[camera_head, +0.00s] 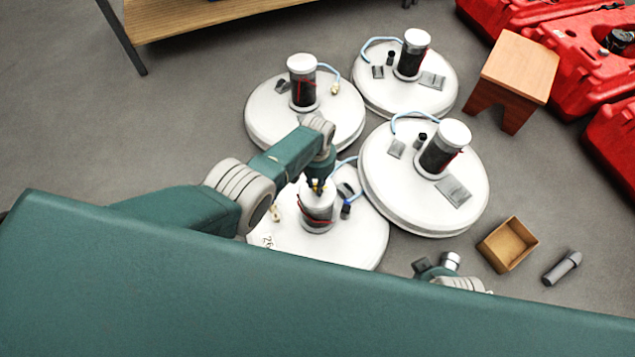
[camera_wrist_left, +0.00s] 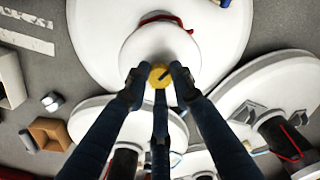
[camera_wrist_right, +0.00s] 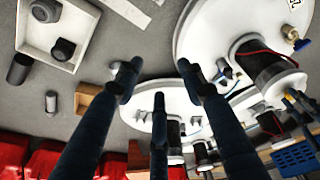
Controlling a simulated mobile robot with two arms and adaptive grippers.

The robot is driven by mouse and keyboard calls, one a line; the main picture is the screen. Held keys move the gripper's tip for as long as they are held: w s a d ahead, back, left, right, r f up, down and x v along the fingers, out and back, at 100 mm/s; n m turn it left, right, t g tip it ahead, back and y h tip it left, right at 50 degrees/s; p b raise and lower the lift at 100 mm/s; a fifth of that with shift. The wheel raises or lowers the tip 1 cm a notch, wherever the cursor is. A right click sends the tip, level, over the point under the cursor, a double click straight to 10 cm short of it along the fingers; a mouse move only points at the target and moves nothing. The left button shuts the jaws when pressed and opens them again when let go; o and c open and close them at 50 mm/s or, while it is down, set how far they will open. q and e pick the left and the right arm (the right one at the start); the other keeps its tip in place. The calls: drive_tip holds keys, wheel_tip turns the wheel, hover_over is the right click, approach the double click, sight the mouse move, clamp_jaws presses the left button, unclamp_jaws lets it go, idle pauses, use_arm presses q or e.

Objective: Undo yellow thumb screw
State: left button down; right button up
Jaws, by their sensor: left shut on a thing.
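The yellow thumb screw (camera_wrist_left: 158,76) sits on the white round cap (camera_wrist_left: 150,42) of a canister, seen from above in the left wrist view. My left gripper (camera_wrist_left: 157,82) has its dark fingers closed around the screw. In the head view, my left gripper (camera_head: 316,187) points down at the top of the canister (camera_head: 319,215) on the nearest white tank (camera_head: 365,240). A speck of yellow shows between its fingers there. My right gripper (camera_wrist_right: 155,80) has its fingers spread and nothing between them. It is partly hidden in the head view.
Three more white tanks with canisters (camera_head: 303,82) stand close behind and right. A wooden stool (camera_head: 518,68) and red cases (camera_head: 570,60) are at the far right. A small open box (camera_head: 488,246) and a grey cylinder (camera_head: 562,268) lie right. The floor at left is clear.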

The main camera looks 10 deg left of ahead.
use_arm(q)
drive_tip(key=n, duration=0.3)
drive_tip(key=shift+s+a+f+n, duration=0.1)
drive_tip(key=shift+s+f+n, duration=0.15)
drive_tip(key=shift+s+n, duration=0.15)
drive_tip(key=n, duration=0.2)
drive_tip(key=shift+n, duration=0.4)
drive_tip(key=n, duration=1)
drive_tip(key=shift+d+n, duration=0.2)
drive_tip(key=shift+n, duration=0.2)
drive_tip(key=n, duration=0.3)
drive_tip(key=shift+w+d+n, duration=0.1)
drive_tip(key=shift+n, duration=1.1)
use_arm(e)
drive_tip(key=shift+r, duration=0.8)
use_arm(q)
drive_tip(key=shift+b, duration=0.3)
